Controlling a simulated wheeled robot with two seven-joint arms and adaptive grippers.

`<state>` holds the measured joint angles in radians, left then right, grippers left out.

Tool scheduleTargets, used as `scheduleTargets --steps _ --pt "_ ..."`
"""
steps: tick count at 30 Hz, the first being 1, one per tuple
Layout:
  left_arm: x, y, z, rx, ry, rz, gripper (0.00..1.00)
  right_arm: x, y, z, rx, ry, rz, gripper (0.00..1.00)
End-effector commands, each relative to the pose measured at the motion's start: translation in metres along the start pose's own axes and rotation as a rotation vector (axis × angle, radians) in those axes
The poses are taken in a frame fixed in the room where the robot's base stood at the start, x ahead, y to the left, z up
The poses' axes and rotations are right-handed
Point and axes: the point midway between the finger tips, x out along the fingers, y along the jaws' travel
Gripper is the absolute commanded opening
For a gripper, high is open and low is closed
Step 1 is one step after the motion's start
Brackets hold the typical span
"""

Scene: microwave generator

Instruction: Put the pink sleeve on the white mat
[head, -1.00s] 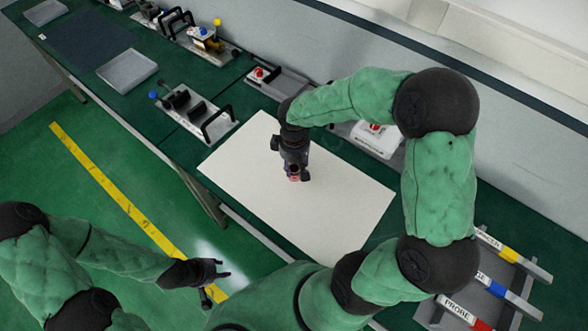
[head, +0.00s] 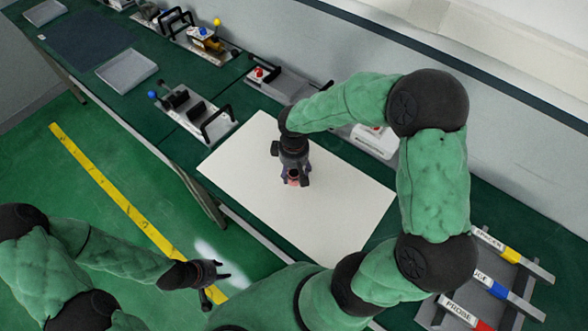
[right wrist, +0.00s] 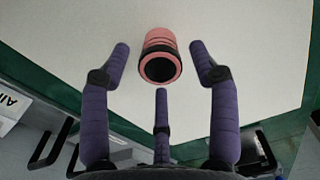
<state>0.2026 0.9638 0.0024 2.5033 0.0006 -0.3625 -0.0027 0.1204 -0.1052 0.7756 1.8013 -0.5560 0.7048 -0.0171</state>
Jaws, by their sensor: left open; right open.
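The pink sleeve (right wrist: 160,55), a short cylinder with a dark open end, is on the white mat (right wrist: 60,40) in the right wrist view. In the head view a small pink part of the sleeve (head: 294,181) shows under my right gripper (head: 294,178). The mat (head: 345,205) lies flat on the green bench. My right gripper (right wrist: 160,60) is open, its purple fingers on either side of the sleeve with gaps, not touching it. My left gripper (head: 215,277) is open and empty, over the floor, away from the bench.
A rack with labelled bars (head: 490,285) stands at the right. Fixtures with black handles (head: 195,110) and a grey tray with a red button (head: 285,82) stand behind and left of the mat. A light tray (head: 127,70) is further left. Most of the mat is bare.

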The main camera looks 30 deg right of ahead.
Motion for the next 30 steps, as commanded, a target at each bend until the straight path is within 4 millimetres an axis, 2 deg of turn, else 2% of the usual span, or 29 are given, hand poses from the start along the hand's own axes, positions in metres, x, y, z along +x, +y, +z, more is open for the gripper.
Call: scheduleTargets --steps 5,18,24,30 --pt "-0.005 0.002 0.0 0.0 0.0 0.0 0.4 -0.015 0.001 -0.001 0.001 0.004 0.002 0.61" --pt "-0.019 0.007 0.001 0.0 0.0 0.0 0.4 -0.099 0.0 -0.001 -0.001 0.003 0.001 0.61" --pt "-0.022 0.008 0.001 0.0 0.0 0.0 0.4 -0.118 0.0 0.0 0.0 0.001 0.001 0.61" --pt "-0.022 0.008 0.001 0.0 0.0 0.0 0.4 -0.123 0.0 0.0 0.0 0.0 0.0 0.61"
